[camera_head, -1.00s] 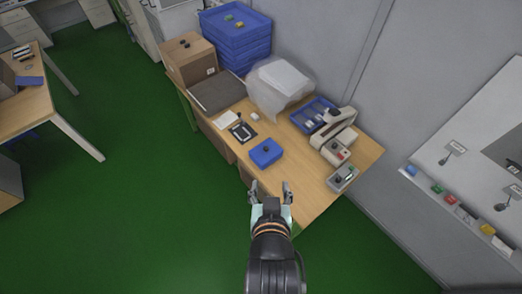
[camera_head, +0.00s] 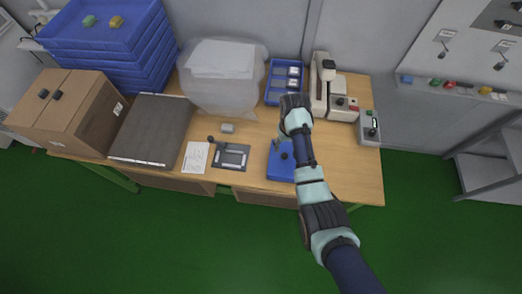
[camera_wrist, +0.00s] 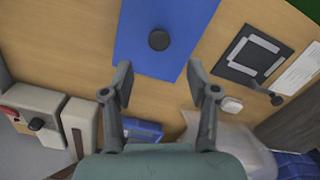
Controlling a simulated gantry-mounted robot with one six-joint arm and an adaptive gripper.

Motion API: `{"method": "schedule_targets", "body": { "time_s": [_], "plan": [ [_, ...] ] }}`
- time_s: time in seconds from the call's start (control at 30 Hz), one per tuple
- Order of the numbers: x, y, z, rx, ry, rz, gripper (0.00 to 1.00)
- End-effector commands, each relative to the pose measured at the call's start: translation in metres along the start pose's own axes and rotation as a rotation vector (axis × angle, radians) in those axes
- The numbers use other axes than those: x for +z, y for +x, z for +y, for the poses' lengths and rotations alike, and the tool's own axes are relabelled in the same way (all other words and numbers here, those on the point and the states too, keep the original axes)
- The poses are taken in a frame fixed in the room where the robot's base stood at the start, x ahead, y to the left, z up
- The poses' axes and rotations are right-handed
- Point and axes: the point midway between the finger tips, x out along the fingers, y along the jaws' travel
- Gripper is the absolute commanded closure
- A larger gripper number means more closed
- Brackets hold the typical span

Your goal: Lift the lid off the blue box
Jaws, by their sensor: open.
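The blue box (camera_head: 279,173) sits on the wooden table near its front edge, partly hidden behind my arm in the head view. Its flat blue lid (camera_wrist: 180,18) has a round black knob (camera_wrist: 159,40) on top. The lid lies on the box. My gripper (camera_wrist: 158,76) is open and empty above the table, with its two fingers apart. In the wrist view the fingertips lie just below the knob, near the lid's edge, with the knob between their lines. I cannot tell their height above the lid. In the head view the fingers are mostly hidden.
A dark plate with a tool (camera_head: 231,156) and white paper (camera_head: 196,157) lie left of the box. A blue parts tray (camera_head: 273,98), a beige device (camera_head: 319,88) and a grey control box (camera_head: 369,128) stand behind and right. A plastic-wrapped item (camera_head: 222,100) is farther back.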

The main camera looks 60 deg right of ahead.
Motion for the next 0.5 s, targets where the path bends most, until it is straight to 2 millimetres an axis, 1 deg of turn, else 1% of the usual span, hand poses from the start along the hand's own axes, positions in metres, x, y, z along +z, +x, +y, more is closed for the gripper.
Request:
{"method": "schedule_targets", "body": {
  "time_s": [0.07, 0.2, 0.37, 0.5],
  "plan": [
    [0.0, 0.004, -0.001, 0.0, -0.001, -0.001, 0.41],
    [0.001, 0.022, -0.002, 0.0, -0.002, -0.001, 0.41],
    [0.001, 0.029, -0.002, 0.0, -0.002, 0.001, 0.41],
    [0.004, 0.055, -0.006, 0.0, -0.003, -0.002, 0.41]
  ]
}}
